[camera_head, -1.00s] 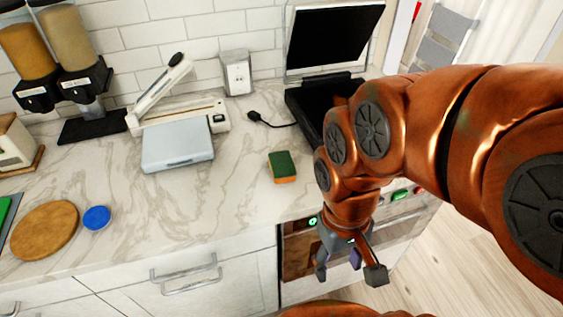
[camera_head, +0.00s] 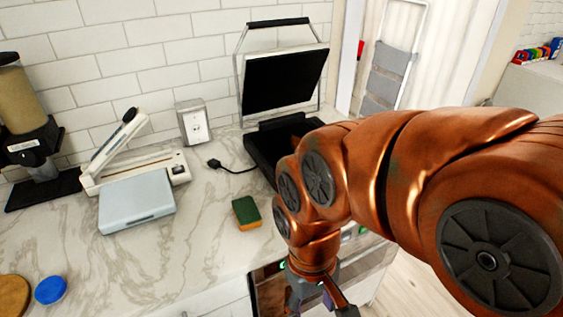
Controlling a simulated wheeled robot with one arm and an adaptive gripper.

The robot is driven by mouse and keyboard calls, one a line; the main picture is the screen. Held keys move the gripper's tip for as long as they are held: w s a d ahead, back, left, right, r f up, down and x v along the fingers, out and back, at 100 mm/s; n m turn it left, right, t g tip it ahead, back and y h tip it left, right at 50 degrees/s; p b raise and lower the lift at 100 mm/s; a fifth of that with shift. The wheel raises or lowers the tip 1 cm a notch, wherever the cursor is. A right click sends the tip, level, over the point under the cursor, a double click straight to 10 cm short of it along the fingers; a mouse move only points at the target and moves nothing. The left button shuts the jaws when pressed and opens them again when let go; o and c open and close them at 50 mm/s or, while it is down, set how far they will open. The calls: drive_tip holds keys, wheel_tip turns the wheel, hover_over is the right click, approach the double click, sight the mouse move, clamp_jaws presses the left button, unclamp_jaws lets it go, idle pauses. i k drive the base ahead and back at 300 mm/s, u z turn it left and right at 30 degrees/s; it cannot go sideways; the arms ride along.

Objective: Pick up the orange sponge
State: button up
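The sponge (camera_head: 246,213) lies flat on the marble counter, with a dark green top and an orange lower side facing the front edge. My gripper (camera_head: 318,308) hangs at the bottom of the view, in front of the counter's edge, to the right of and lower in the picture than the sponge. It is apart from the sponge. Its fingertips are cut off by the frame's lower edge, so its opening does not show fully.
A black press with a raised lid (camera_head: 285,80) stands behind the sponge, partly hidden by my arm. A light-blue box (camera_head: 137,199), a white slicer-like device (camera_head: 180,168) and a blue lid (camera_head: 50,290) are to the left. Counter around the sponge is clear.

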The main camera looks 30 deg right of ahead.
sight(247, 216)
drive_tip(key=k, duration=0.5)
drive_tip(key=u, duration=1.95)
drive_tip(key=i, duration=1.6)
drive_tip(key=z, duration=2.1)
